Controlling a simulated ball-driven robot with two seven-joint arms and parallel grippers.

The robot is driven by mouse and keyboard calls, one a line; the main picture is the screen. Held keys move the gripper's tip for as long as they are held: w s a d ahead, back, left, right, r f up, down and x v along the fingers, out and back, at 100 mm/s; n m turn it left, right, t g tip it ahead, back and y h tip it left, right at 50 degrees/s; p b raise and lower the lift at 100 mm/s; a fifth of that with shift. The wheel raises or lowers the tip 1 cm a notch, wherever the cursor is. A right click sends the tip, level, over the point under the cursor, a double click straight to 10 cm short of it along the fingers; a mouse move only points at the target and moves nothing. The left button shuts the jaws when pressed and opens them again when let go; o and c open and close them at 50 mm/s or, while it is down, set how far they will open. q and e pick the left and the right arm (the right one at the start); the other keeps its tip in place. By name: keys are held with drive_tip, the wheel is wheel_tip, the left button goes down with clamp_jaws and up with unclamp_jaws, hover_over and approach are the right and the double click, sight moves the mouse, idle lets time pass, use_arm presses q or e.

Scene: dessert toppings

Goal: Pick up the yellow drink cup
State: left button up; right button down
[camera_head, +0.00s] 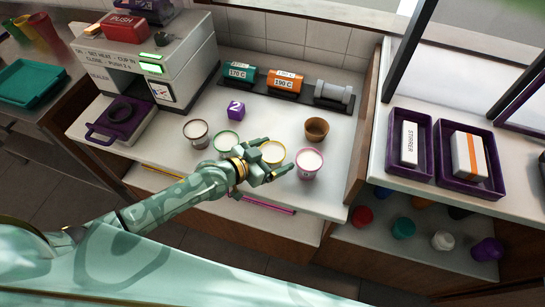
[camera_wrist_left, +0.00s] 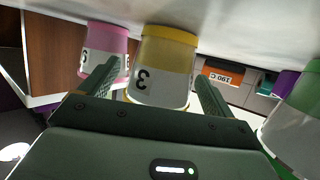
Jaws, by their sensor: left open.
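The yellow-rimmed cup (camera_head: 271,150), filled with white, stands upright on the white counter, partly hidden by my gripper. In the left wrist view the yellow cup (camera_wrist_left: 163,65) shows upside down with a "3" on its side. My left gripper (camera_head: 275,158) is open, at the near side of the cup. In the wrist view the two fingers of my left gripper (camera_wrist_left: 155,88) flank the cup, with visible gaps on both sides. I cannot tell how deep the cup sits between them. My right gripper is not in view.
A pink cup (camera_head: 309,163) stands close right of the yellow one. A green cup (camera_head: 227,142) and a dark-rimmed cup (camera_head: 196,133) stand left. A brown cup (camera_head: 316,129) is behind.

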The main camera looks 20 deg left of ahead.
use_arm(q)
drive_tip(key=c, duration=1.1)
drive_tip(key=shift+r, duration=0.1)
drive_tip(key=shift+c, duration=0.2)
